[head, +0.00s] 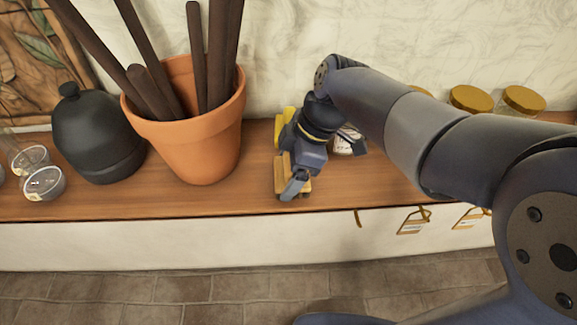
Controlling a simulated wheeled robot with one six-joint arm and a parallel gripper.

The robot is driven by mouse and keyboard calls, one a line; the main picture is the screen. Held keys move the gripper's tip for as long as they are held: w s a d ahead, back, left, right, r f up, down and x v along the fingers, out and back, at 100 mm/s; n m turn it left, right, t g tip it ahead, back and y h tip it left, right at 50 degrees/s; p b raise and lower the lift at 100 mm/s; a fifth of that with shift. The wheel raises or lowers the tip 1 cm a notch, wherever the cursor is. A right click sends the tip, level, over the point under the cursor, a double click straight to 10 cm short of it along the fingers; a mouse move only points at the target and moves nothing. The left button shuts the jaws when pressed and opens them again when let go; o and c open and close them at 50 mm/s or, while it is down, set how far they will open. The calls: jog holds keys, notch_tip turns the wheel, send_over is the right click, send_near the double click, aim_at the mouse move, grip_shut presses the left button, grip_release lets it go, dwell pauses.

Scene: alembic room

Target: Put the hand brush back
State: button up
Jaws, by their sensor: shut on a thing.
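My gripper (291,184) is at the wooden shelf (225,201), just right of the terracotta pot. It is shut on a yellow-tan object (282,165), which looks like the hand brush. The gripper body covers much of it, so its full shape and any bristles are hidden. The held object is low over the shelf near its front edge. I cannot tell whether it touches the shelf. My arm comes in from the right and hides part of the shelf behind it.
A terracotta pot (192,143) holding several dark sticks stands close left of my gripper. A white labelled jar (347,142) is close right. Gold-lidded jars (471,99) stand behind my arm.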

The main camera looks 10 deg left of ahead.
jog(key=shift+f, duration=0.2)
jog(key=o, duration=0.9)
jog(key=shift+r, duration=0.1)
jog(key=shift+r, duration=0.25)
jog(key=v, duration=1.1)
jog(key=shift+d+r, duration=0.2)
jog(key=shift+r, duration=0.2)
